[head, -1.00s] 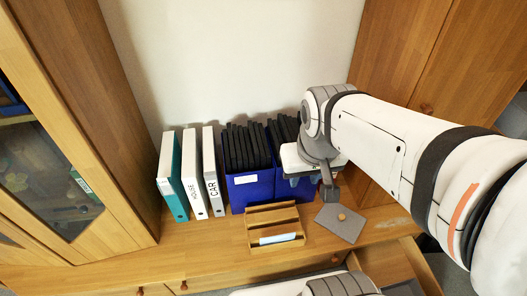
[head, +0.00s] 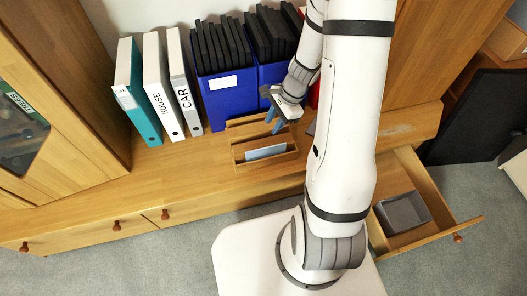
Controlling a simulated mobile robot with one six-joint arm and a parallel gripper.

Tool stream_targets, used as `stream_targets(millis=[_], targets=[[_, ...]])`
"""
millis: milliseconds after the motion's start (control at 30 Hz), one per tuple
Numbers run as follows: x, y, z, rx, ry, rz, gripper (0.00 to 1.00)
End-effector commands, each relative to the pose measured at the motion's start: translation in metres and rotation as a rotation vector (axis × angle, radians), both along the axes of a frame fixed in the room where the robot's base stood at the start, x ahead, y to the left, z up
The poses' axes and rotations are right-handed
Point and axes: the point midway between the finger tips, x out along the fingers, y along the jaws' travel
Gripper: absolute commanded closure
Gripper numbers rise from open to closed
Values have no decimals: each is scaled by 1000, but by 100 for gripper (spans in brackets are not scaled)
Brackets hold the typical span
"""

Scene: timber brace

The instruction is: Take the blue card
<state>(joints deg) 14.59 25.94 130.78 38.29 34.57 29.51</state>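A pale blue card (head: 266,152) stands in the front slot of a small wooden letter rack (head: 237,133) on the desk; its lower part is hidden by the rack's front lip. My gripper (head: 274,122) is above the back right part of the rack, behind and a little right of the card. Its two blue fingers point down and look apart, with nothing seen between them. It does not appear to touch the card.
Blue file boxes (head: 226,104) with black folders stand behind the rack. Teal and white binders (head: 163,103) stand at left. A drawer (head: 424,231) stands open at right, with a grey tray (head: 403,212) inside. The desk front left of the rack is clear.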

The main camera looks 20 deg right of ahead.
Motion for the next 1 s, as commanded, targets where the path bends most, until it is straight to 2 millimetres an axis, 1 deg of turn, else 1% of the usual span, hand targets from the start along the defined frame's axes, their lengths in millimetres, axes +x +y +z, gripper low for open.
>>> stream_targets(millis=[33, 100, 200, 300, 567, 700, 800, 900, 1000], targets=[[1, -4, -30, 8, 28, -54, 70], [3, -7, -49, 16, 54, -115, 70], [3, -10, -65, 22, 78, -171, 70], [3, -9, -77, 23, 87, -191, 70], [3, 1, -105, 23, 87, -191, 70], [3, 8, -127, 24, 88, -190, 70], [3, 13, -137, 23, 86, -190, 70], [3, 15, -142, 23, 85, -191, 70], [3, 16, -142, 23, 85, -191, 70]])
